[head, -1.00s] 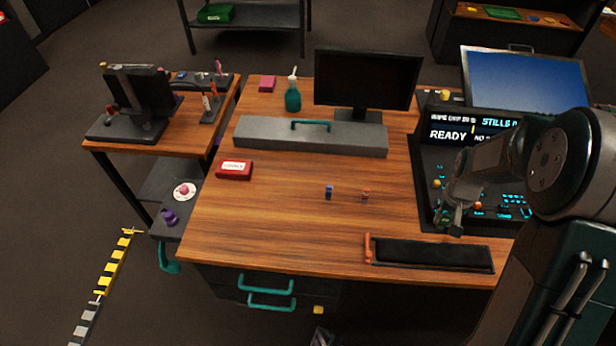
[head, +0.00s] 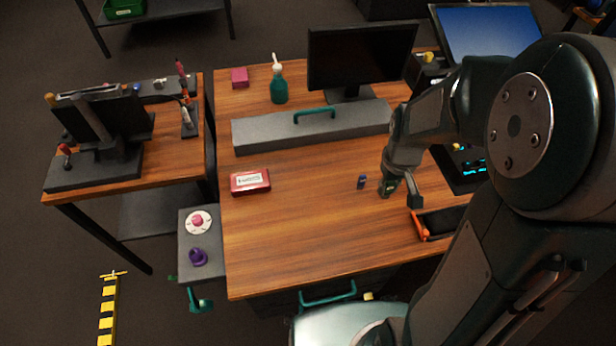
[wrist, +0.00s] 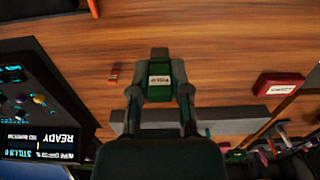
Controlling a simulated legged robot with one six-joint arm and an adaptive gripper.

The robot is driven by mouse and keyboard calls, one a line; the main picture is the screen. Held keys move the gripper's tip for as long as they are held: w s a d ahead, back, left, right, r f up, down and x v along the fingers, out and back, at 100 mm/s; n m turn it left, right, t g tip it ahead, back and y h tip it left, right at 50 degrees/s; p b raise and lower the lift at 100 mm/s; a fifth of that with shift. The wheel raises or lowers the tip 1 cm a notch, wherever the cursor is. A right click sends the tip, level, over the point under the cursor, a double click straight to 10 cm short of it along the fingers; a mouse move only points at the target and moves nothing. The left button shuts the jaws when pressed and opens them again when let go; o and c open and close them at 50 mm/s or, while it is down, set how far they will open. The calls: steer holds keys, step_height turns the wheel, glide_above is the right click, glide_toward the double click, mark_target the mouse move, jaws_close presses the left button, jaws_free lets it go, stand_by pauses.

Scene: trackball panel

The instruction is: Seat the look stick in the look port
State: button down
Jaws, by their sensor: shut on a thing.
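A dark grey end sticks out past the fingertips. The label is too small to read surely. The black console panel (head: 462,172) is partly hidden behind my arm; in the wrist view, it shows with a READY screen (wrist: 40,137). I cannot pick out the look port.
A red box (head: 250,181), a long grey case (head: 270,132) and a monitor (head: 360,55) surround clear wood. A black tray (head: 440,221) lies at the right front.

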steer(key=w+a+f, duration=0.2)
steer(key=w+f, duration=0.1)
steer(key=w+a+f, duration=0.2)
steer(key=w+a, duration=0.1)
steer(key=w+a+f, duration=0.2)
steer(key=w+f, duration=0.1)
steer(key=w, duration=0.1)
steer(key=shift+w+a+f, duration=0.1)
steer(key=shift+a+f, duration=0.2)
steer(key=shift+w+d+f, duration=0.3)
steer(key=shift+d+f, duration=0.1)
steer(key=shift+d, duration=0.05)
steer(key=shift+w+f, duration=0.2)
steer(key=shift+f, duration=0.15)
step_height(320, 180, down, 2)
steer(key=shift+f, duration=0.25)
steer(key=shift+a+f, duration=0.25)
steer(key=shift+a, duration=0.35)
steer(key=shift+d, duration=0.1)
steer(key=c, duration=0.6)
jaws_free()
steer(key=shift+d, duration=0.4)
